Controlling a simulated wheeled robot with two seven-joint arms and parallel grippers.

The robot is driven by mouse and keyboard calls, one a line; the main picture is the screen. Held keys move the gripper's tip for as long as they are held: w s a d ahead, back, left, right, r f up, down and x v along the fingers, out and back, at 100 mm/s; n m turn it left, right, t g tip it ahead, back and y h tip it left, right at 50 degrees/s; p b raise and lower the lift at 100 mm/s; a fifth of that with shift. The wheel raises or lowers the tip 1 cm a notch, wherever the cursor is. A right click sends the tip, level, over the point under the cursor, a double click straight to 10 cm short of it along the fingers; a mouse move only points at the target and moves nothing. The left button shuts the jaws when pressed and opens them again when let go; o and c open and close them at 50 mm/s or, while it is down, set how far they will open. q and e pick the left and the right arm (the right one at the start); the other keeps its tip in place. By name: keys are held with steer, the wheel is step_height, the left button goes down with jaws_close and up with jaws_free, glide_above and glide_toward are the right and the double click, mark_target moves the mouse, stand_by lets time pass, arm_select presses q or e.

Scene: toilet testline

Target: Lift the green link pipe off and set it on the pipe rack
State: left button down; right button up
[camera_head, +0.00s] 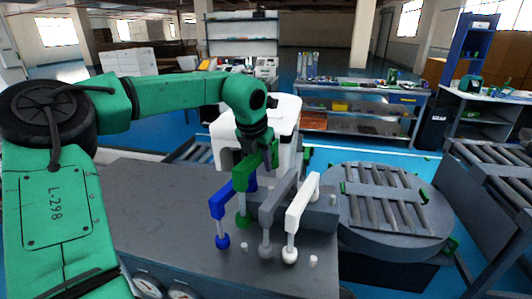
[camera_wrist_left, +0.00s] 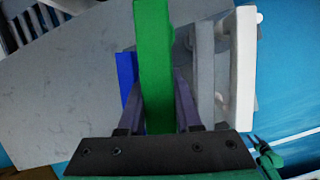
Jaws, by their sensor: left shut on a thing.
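The green link pipe (camera_head: 241,180) is a thick bar with a thin leg and a round green foot below it. My left gripper (camera_head: 268,160) is shut on its bar from above. In the left wrist view the green bar (camera_wrist_left: 154,65) lies between the two purple fingers (camera_wrist_left: 158,105). The pipe appears raised, its foot higher in the picture than the neighbouring feet, above a small pale stub (camera_head: 244,246). Its far end is hidden by the gripper. I cannot tell which thing is the pipe rack. My right gripper is not in view.
Blue (camera_head: 219,205), grey (camera_head: 268,212) and white (camera_head: 294,208) link pipes stand close beside it on the dark grey bench (camera_head: 165,215). The bench is clear to the left. A round roller table (camera_head: 395,220) stands to the right.

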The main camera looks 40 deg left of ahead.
arm_select(q)
steer(key=f+b, duration=0.1)
steer(key=s+f+b, duration=0.1)
steer(key=f+b, duration=0.2)
steer(key=f, duration=0.1)
steer(key=shift+s+d+f, duration=0.15)
steer(key=shift+s+d, duration=0.15)
steer(key=shift+s, duration=0.05)
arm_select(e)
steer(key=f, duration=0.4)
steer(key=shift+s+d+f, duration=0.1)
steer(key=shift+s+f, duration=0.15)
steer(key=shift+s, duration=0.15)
arm_select(q)
steer(key=shift+w+f, duration=0.1)
steer(key=shift+w+a, duration=0.1)
steer(key=shift+w, duration=0.15)
steer(key=shift+f+b, duration=1.55)
steer(key=shift+b, duration=0.1)
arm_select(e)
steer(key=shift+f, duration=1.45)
arm_select(q)
steer(key=c, duration=0.5)
jaws_free()
